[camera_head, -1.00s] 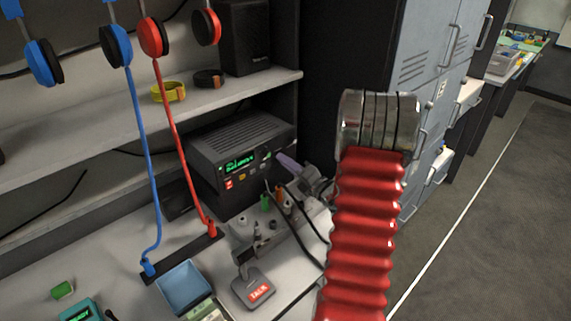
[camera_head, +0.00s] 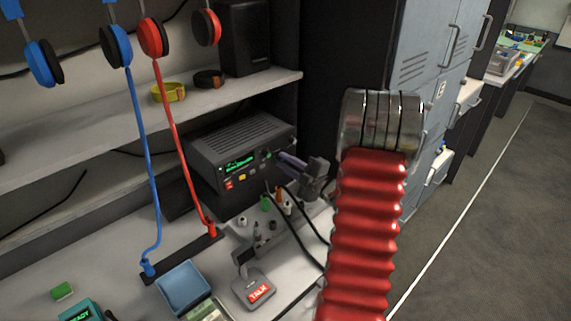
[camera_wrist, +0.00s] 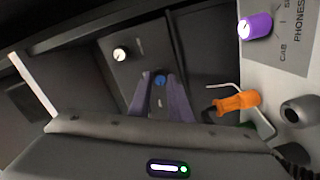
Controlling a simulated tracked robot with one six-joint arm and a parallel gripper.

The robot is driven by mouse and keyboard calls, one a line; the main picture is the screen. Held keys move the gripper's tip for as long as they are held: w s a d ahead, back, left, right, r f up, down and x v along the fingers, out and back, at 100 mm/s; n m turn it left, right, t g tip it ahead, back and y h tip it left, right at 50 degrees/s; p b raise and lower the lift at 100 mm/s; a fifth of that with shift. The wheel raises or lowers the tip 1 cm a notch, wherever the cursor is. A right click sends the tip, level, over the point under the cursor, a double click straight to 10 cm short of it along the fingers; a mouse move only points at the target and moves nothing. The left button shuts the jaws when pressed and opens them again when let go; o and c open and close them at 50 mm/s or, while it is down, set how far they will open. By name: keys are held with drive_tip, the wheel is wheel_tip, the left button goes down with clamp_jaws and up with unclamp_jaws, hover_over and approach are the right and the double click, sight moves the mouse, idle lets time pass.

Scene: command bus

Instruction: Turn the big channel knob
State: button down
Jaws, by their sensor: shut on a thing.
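The dark radio (camera_head: 235,140) with a green lit display stands under the shelf in the head view. My gripper (camera_head: 278,155) reaches its front at the right end, with its purple fingers against the panel. In the wrist view, my gripper's fingers (camera_wrist: 159,84) are shut on a blue-capped knob (camera_wrist: 160,79) that shows between their tips. A smaller pale knob (camera_wrist: 121,54) sits up and left of it, clear of the fingers. The sides of the gripped knob are mostly hidden by the fingers.
A grey panel with jacks (camera_head: 262,238) and a TALK microphone base (camera_head: 254,289) stand below the radio. Blue and red headset cords hang at left.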

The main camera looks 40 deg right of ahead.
drive_tip(key=shift+s+d+f+m+y, duration=0.1)
drive_tip(key=shift+m+y, duration=0.1)
drive_tip(key=shift+m, duration=2.2)
drive_tip(key=shift+w+f+m+y, duration=0.1)
drive_tip(key=shift+f+m+y, duration=0.1)
drive_tip(key=shift+m, duration=2.2)
drive_tip(key=shift+s+d+f+m+y, duration=0.1)
drive_tip(key=shift+m+y, duration=0.1)
drive_tip(key=shift+m, duration=2.2)
drive_tip(key=shift+a, duration=0.1)
drive_tip(key=c, duration=1.9)
unclamp_jaws()
drive_tip(key=shift+c, duration=0.2)
drive_tip(key=o, duration=0.3)
drive_tip(key=shift+r, duration=0.2)
drive_tip(key=shift+s+r, duration=0.1)
drive_tip(key=shift+s, duration=0.6)
drive_tip(key=s, duration=1.2)
drive_tip(key=shift+s+d+r, duration=0.15)
drive_tip(key=shift+d, duration=0.3)
